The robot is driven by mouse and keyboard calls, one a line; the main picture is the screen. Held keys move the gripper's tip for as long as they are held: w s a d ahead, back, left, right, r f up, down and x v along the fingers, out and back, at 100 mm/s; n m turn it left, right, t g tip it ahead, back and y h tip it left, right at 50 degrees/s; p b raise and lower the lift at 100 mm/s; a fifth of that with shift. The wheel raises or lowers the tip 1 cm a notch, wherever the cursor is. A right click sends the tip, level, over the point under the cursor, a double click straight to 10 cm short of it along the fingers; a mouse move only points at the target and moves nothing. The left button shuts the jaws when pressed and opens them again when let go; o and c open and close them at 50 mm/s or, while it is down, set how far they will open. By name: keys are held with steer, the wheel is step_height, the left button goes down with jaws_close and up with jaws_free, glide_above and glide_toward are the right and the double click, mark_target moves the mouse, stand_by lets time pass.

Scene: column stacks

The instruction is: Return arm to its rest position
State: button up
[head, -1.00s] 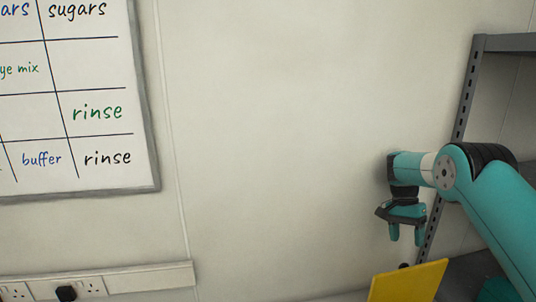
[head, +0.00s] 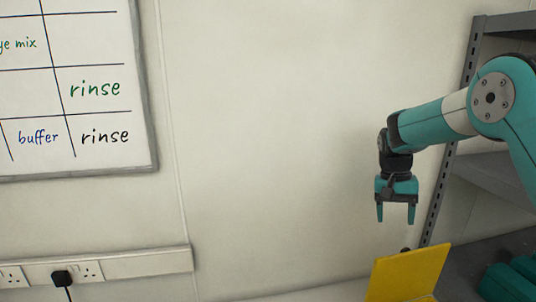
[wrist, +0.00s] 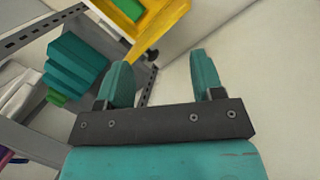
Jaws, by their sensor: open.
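My gripper (head: 396,213) hangs from my teal arm at the right of the head view, in front of the bare wall. Its two teal fingers point down and stand apart with nothing between them. The wrist view also shows my gripper (wrist: 162,80) with its fingers spread and empty. In the head view it is above and beside a yellow panel, clear of it.
A yellow panel (head: 408,274) stands below my gripper; the wrist view shows green inside it. A grey shelf rack (head: 490,172) is at the right. A whiteboard (head: 98,112) and a socket strip (head: 125,262) are on the left wall. The middle is free.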

steer(key=s+a+f+n+y+b, duration=0.1)
steer(key=s+a+n+b, duration=0.3)
steer(key=s, duration=0.7)
steer(key=s+a+f+n+t+y+b, duration=0.1)
steer(key=s+a+n+b, duration=0.3)
steer(key=s, duration=0.7)
steer(key=s+a+f+n+t+y+b, duration=0.1)
steer(key=s+a+f+n+y+b, duration=0.1)
steer(key=s+a, duration=0.6)
steer(key=s+n+y+b, duration=0.1)
steer(key=s+n+b, duration=0.1)
steer(key=s, duration=0.1)
steer(key=shift+s, duration=0.3)
